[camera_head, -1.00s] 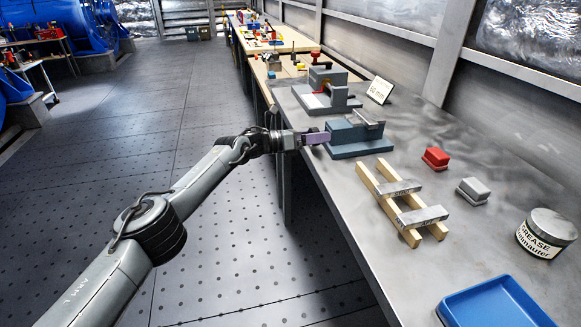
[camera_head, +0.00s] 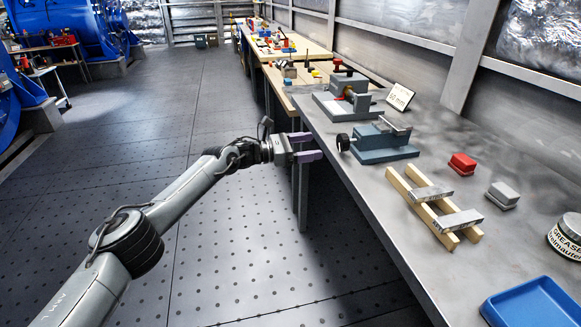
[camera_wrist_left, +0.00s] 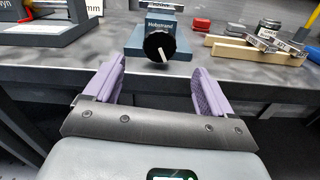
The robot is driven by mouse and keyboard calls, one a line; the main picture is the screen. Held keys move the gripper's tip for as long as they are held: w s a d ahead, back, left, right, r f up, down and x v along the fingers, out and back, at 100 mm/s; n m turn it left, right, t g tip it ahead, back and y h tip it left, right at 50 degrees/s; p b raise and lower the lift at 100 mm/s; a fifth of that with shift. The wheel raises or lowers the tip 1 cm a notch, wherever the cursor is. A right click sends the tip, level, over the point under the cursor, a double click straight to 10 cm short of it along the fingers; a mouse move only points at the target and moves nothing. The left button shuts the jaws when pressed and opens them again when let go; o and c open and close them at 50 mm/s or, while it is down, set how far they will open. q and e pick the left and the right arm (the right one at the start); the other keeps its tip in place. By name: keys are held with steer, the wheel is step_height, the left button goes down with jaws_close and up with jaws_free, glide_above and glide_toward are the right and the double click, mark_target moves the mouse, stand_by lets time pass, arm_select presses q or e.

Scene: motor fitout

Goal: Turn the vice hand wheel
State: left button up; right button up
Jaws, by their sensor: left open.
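The blue-grey vice (camera_head: 379,141) stands near the left edge of the metal bench in the head view. Its black round hand wheel (camera_head: 343,143) sticks out over the bench edge. In the left wrist view the vice (camera_wrist_left: 158,22) is straight ahead, and the hand wheel (camera_wrist_left: 160,46) shows face-on with a pale mark on it. My left gripper (camera_head: 317,145) is open and empty, a short gap to the left of the wheel. In the wrist view its purple fingers (camera_wrist_left: 160,75) are spread wide, and the wheel lies beyond them. My right gripper is not in view.
The metal bench (camera_head: 400,227) also carries a wooden rack (camera_head: 412,192) with metal bars, a red block (camera_head: 462,164), a grey block (camera_head: 502,195), a blue tray (camera_head: 540,305) and a grease tin (camera_head: 570,236). Another grey device (camera_head: 340,105) and a sign stand behind the vice. Open floor lies left.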

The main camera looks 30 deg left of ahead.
arm_select(q)
step_height(320, 180, down, 7)
steer(key=shift+s+d+f+n+g+b, duration=0.2)
steer(key=shift+s+d+n+g+b, duration=0.1)
steer(key=shift+s+n, duration=0.15)
